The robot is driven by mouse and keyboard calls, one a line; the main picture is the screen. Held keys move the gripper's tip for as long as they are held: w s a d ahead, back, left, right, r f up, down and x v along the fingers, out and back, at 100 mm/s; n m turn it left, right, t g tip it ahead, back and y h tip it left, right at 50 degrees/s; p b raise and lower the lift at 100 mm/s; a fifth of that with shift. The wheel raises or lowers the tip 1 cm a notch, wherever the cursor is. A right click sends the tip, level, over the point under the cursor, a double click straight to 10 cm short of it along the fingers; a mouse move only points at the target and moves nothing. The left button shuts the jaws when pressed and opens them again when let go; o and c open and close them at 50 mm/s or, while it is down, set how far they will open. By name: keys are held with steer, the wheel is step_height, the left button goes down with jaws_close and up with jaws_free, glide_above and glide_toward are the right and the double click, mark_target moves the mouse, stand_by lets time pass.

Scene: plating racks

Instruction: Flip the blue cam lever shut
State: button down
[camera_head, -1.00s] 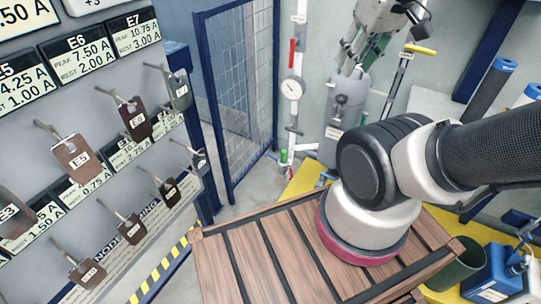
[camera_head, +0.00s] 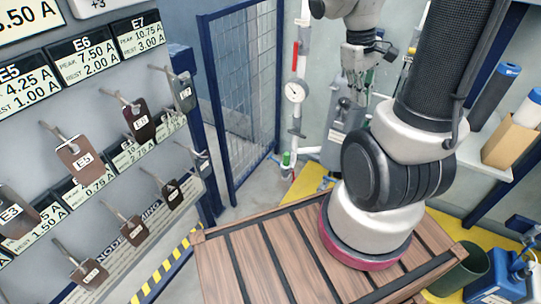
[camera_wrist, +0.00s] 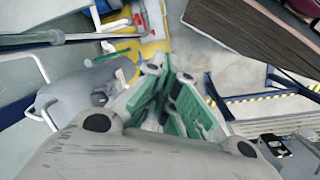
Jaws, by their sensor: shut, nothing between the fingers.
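A small blue part (camera_head: 327,182), which may be the blue cam lever, shows at the foot of the grey cylinder (camera_head: 338,140) near the yellow floor edge. It is too small to tell whether it is open or shut. My gripper (camera_head: 357,88) is high in front of the wall, by the top of the grey cylinder, fingers pointing down. It is shut and empty. In the wrist view its green-padded fingers (camera_wrist: 166,92) are together, with the grey cylinder (camera_wrist: 72,92) to the left. A blue piece shows near the top left there, but I cannot tell what it belongs to.
A white pipe with a round gauge (camera_head: 294,92) and red handle (camera_head: 295,56) stands left of the cylinder. A blue mesh gate (camera_head: 240,95) is farther left. A plating rack panel (camera_head: 90,80) fills the left. My arm hides part of the right side.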

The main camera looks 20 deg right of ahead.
steer(key=w+d+f+n+t, duration=0.1)
steer(key=w+f+n, duration=0.55)
steer(key=f, duration=0.35)
steer(key=w+f+n+t, duration=0.1)
steer(key=w+f+n, duration=0.55)
steer(key=f, duration=0.25)
steer(key=w+a+n+t+y, duration=0.2)
steer(key=w+a+n+y, duration=0.2)
steer(key=w+a+n, duration=0.3)
steer(key=a+n, duration=0.2)
steer(key=n, duration=0.1)
steer(key=shift+w+f+n+t+y, duration=0.25)
steer(key=shift+w+n+t+y, duration=0.05)
steer(key=shift+w+n, duration=0.1)
steer(key=shift+a, duration=0.1)
steer(key=x, duration=2.4)
